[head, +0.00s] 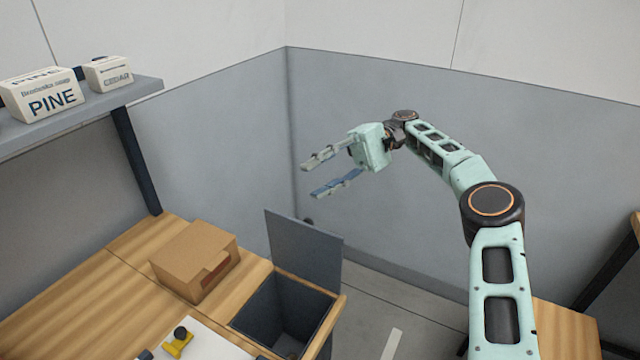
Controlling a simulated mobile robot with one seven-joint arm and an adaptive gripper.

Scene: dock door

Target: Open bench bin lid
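The bench bin (267,323) is a dark grey box set into the end of the wooden bench. Its lid (304,247) is a flat grey panel standing upright at the bin's far side, so the bin's inside shows. Something small and dark lies at the bottom, too dim to make out. My gripper (314,179) is above and beyond the lid, pointing left. Its two fingers are spread wide with nothing between them, and it looks apart from the lid.
A cardboard box (190,262) sits on the bench (70,310) left of the bin. A yellow and black item (178,343) lies on a white sheet (207,345) in front. A shelf (90,107) holds PINE (50,98) and CEDAR (108,75) boxes. Grey partitions stand behind my arm.

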